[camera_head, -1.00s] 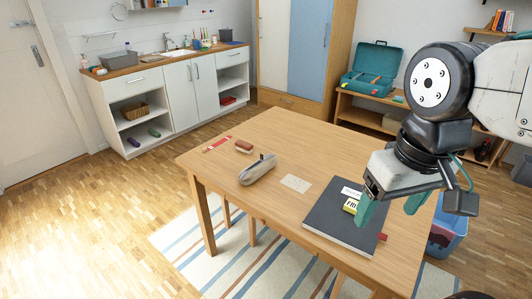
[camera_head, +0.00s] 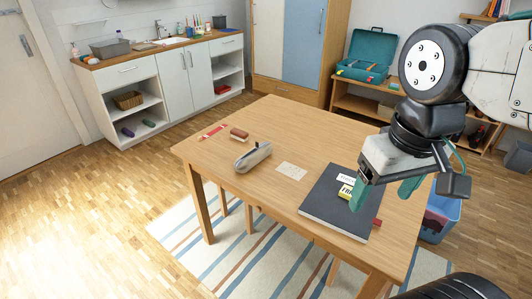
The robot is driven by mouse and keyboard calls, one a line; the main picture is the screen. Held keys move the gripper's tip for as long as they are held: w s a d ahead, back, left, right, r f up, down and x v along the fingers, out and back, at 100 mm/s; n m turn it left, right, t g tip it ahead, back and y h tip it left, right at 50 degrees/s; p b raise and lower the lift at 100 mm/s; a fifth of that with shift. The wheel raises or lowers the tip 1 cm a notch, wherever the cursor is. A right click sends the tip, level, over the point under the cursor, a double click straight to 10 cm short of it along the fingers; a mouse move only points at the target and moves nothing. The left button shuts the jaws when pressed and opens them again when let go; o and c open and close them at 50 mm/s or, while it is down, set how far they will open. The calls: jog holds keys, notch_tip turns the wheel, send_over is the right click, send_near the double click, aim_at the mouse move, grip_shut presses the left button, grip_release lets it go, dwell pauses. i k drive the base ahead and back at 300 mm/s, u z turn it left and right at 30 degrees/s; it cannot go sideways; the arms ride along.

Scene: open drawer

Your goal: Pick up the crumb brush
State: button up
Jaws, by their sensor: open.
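A small reddish-brown block with a paler lower edge (camera_head: 239,134), which looks like the crumb brush, lies near the far left part of the wooden table (camera_head: 310,160). It is small in the picture, so its bristles are not clear. My gripper (camera_head: 385,192) is open, with green fingers apart and nothing seen between them. It hangs over the right side of the table near a dark flat folder, well to the right of the brush and apart from it.
A grey pouch (camera_head: 253,157) lies just in front of the brush. A red and pale strip (camera_head: 212,131) lies to its left. A pale card (camera_head: 291,171) and the dark folder (camera_head: 325,205) with a yellow item (camera_head: 346,191) lie rightward. A red piece (camera_head: 377,223) shows by the folder.

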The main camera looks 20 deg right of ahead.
aim_at(236, 134)
jog(key=u, duration=0.55)
jog(key=k, duration=1.25)
jog(key=u, duration=0.95)
jog(key=i, duration=2.95)
jog(key=z, duration=1.4)
jog(key=i, duration=0.85)
jog(key=z, duration=1.2)
jog(key=i, duration=0.2)
jog(key=z, duration=0.05)
